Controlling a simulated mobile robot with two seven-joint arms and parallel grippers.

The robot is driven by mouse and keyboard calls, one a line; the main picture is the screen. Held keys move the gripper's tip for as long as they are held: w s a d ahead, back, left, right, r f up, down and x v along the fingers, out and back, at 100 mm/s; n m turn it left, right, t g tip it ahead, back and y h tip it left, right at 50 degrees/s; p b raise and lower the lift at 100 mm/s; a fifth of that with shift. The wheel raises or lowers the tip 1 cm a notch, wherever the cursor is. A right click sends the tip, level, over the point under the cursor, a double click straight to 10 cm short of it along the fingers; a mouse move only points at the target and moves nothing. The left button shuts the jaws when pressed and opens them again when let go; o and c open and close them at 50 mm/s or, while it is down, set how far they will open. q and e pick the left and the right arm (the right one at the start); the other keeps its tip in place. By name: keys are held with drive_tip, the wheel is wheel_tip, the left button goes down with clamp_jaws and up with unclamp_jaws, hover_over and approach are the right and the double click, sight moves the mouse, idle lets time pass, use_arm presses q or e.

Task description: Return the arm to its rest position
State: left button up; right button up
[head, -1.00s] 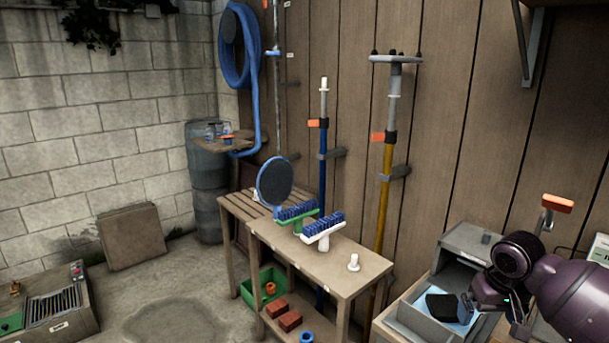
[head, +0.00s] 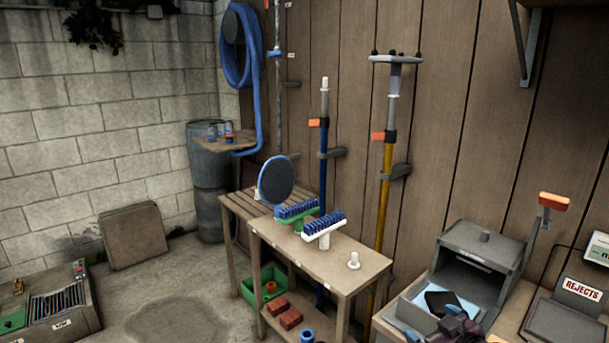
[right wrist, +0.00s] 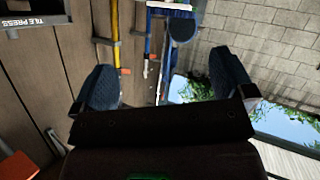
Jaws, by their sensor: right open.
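My right arm shows only in part at the lower right edge of the head view, as a dark purple piece (head: 462,328) in front of a grey tray. In the right wrist view my right gripper (right wrist: 165,82) is open, its two dark blue pads wide apart with nothing between them. My left gripper is in neither view.
The grey box with its open front and tray (head: 484,238) stands close to my right arm; a black item (head: 446,302) lies on light blue lining in it. Right of it is a REJECTS sign (head: 583,290). A wooden table (head: 330,267) holds brushes. Wall-hung poles (head: 386,190) stand behind.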

drive_tip(key=s+f+m+h, duration=0.1)
drive_tip(key=s+f, duration=0.4)
drive_tip(key=s, duration=0.4)
drive_tip(key=s+f+m+g+h, duration=0.1)
drive_tip(key=s+f+m, duration=0.1)
drive_tip(key=s+f, duration=0.4)
drive_tip(key=s+f+m+g+h, duration=0.1)
drive_tip(key=s+f, duration=0.5)
drive_tip(key=s, duration=0.8)
drive_tip(key=shift+d+f+m+h, duration=0.25)
drive_tip(key=shift+d+m+h, duration=0.1)
drive_tip(key=shift+m, duration=0.25)
drive_tip(key=shift+w, duration=0.1)
